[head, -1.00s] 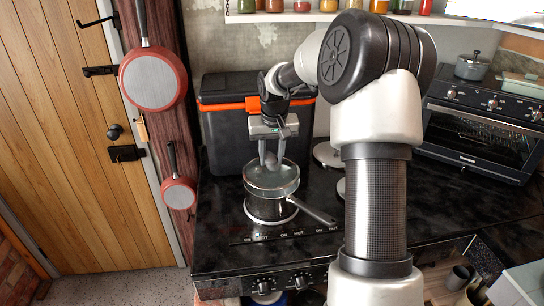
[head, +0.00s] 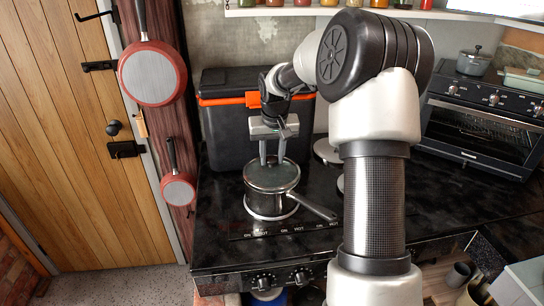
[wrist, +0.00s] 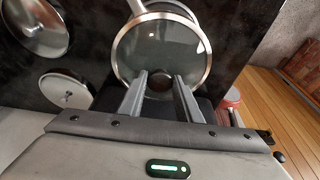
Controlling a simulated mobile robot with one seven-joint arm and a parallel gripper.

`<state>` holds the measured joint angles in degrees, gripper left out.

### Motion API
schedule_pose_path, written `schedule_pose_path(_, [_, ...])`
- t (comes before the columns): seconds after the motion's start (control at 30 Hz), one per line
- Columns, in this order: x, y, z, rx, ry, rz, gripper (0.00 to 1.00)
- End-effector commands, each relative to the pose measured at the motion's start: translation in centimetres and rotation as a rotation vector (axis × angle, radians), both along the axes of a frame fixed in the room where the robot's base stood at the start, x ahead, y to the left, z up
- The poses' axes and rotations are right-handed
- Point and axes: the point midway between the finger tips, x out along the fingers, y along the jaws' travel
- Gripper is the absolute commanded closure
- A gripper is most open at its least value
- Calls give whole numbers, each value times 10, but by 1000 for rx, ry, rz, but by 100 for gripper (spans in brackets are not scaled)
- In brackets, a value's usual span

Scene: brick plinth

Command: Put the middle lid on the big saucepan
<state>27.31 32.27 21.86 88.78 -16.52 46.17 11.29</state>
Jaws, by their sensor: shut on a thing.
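The big saucepan (head: 268,207) stands on the hob, its long handle (head: 318,208) pointing to the lower right. A glass lid with a metal rim (head: 272,175) lies over its mouth and looks level on the rim; it also shows in the wrist view (wrist: 135,52). My gripper (head: 273,157) is above the lid, pointing down. In the wrist view, my fingers (wrist: 160,80) are shut on the lid's dark knob, one on each side. The far side of the pan's rim is hidden by the lid.
Round metal pieces lie right of the pan, one of them a lid with a knob (wrist: 67,92). A black box with an orange latch (head: 225,120) stands behind. An oven (head: 475,130) is at the right. Red pans (head: 152,82) hang at the left.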

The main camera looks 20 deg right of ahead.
Motion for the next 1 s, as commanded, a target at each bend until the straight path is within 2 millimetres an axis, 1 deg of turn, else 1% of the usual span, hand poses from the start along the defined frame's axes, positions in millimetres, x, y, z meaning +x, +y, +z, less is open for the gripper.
schedule_pose_path(0.77, [0, 0, -11, 0, -1, 1, 100])
schedule_pose_path(0.8, [0, 0, -10, 0, -1, 1, 64])
schedule_pose_path(0.87, [0, 0, -10, 0, -1, 0, 54])
schedule_pose_path(0.9, [0, 0, -10, 0, -1, 0, 47])
schedule_pose_path(1.0, [0, 0, -11, 0, -1, 0, 47])
